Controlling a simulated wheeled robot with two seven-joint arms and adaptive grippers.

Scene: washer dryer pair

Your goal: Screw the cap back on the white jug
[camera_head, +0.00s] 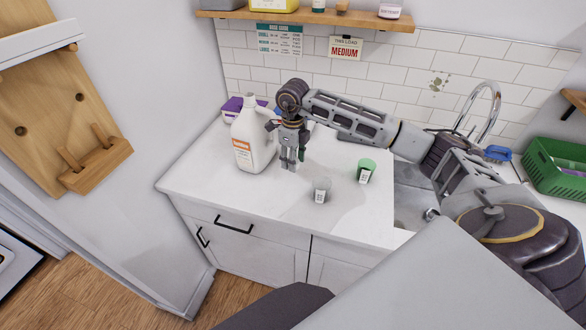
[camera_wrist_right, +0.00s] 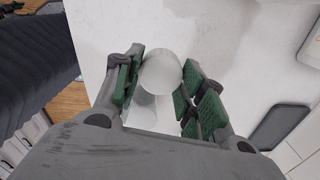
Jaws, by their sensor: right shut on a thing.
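The white jug (camera_head: 253,143) with an orange label stands upright at the back left of the white counter. I cannot make out a cap on its mouth. My right gripper (camera_head: 291,164) points down just right of the jug, above the counter. In the right wrist view its green-padded fingers (camera_wrist_right: 160,88) are shut on a pale, round-topped thing (camera_wrist_right: 160,70), which seems to be the white cap. In the head view the fingers hide most of it. My left gripper is not in view.
A purple box (camera_head: 233,106) is behind the jug. The sink and a green basket (camera_head: 556,170) are farther right. A shelf (camera_head: 300,17) hangs above.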

